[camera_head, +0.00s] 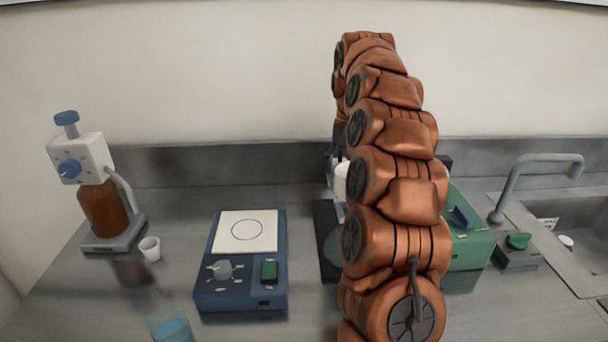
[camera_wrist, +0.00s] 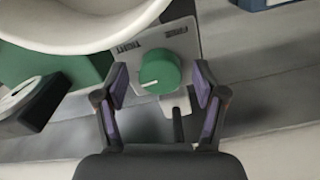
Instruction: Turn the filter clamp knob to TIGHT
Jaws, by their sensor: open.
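In the wrist view the round green knob (camera_wrist: 160,72) with a white pointer line sits on a light grey plate (camera_wrist: 186,40). Its pointer line lies toward the lower left of the knob. The plate carries two small upside-down labels above the knob, apparently FREE and TIGHT. My gripper (camera_wrist: 158,84) is open, with one finger on each side of the knob and visible gaps between. In the head view my arm covers this spot, so the knob and my gripper are hidden there.
A white bowl-like rim (camera_wrist: 70,25) is close at the wrist view's upper left, near a green box (camera_wrist: 60,65). In the head view, a blue stirrer (camera_head: 240,290) and brown bottle dispenser (camera_head: 104,208) stand left. A green-knobbed unit (camera_head: 516,256) and sink (camera_head: 585,225) are right.

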